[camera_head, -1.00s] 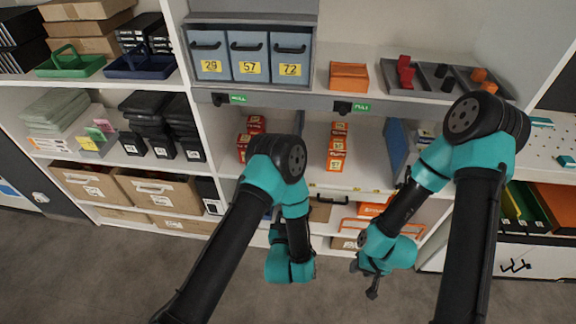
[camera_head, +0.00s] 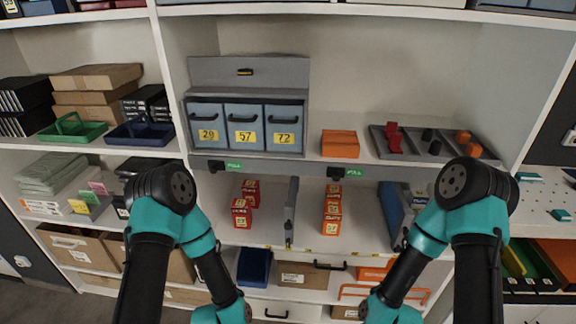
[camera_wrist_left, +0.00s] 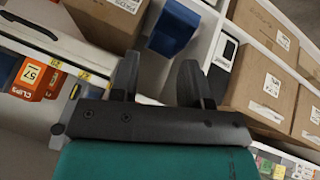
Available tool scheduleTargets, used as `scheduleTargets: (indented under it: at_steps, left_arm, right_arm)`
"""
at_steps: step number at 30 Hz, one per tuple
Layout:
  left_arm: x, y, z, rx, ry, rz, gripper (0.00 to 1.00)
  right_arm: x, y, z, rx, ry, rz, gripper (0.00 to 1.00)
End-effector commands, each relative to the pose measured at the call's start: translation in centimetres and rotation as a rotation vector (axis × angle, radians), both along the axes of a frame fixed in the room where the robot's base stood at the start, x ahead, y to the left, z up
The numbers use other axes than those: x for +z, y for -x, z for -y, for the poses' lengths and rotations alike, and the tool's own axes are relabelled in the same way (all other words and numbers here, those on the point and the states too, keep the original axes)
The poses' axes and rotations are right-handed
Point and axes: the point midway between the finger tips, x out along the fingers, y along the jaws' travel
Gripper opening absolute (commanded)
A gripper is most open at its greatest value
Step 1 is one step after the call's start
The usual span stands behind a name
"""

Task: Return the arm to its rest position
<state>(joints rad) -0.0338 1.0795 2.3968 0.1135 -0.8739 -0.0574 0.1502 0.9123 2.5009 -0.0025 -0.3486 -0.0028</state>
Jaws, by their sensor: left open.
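My left gripper (camera_wrist_left: 160,78) is open in the left wrist view, with nothing between its two dark fingers. A blue bin (camera_wrist_left: 174,28) shows beyond them, at a distance. In the head view my left arm comes down at the left, and its gripper is below the picture's edge. My right arm is bent at the right of the head view; its gripper is also cut off by the bottom edge.
Shelves ahead hold numbered blue drawers (camera_head: 245,127), an orange box (camera_head: 340,143), a grey tray (camera_head: 383,152) and small orange clip boxes (camera_head: 332,210). A grey divider (camera_head: 291,212) stands between the clip boxes. Cardboard boxes (camera_wrist_left: 262,85) show right of the left gripper.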

Motion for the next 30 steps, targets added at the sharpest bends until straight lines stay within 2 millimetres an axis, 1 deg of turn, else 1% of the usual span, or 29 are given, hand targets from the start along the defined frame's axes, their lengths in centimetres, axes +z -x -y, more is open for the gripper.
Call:
scheduleTargets:
  at_steps: [1,6,9,12,16,30]
  left_arm:
    - [0.1,1.1,-1.1,0.003,0.015,-0.061,0.43]
    - [0.7,5.6,-4.0,-0.01,0.064,-0.282,0.43]
    - [1.2,7.9,-5.2,-0.019,0.086,-0.383,0.43]
    - [1.6,9.3,-5.9,-0.026,0.1,-0.446,0.43]
    - [1.8,10.0,-6.1,-0.031,0.105,-0.475,0.43]
    - [1.7,10.0,-6.1,-0.03,0.105,-0.474,0.43]
  right_arm:
    - [0.0,0.0,0.0,0.0,0.0,0.0,0.43]
    - [0.0,0.0,0.0,0.0,0.0,0.0,0.43]
    - [0.0,0.0,0.0,0.0,0.0,0.0,0.43]
    - [0.0,0.0,0.0,0.0,0.0,0.0,0.43]
    - [0.0,0.0,0.0,0.0,0.0,0.0,0.43]
    - [0.0,0.0,0.0,0.0,0.0,0.0,0.43]
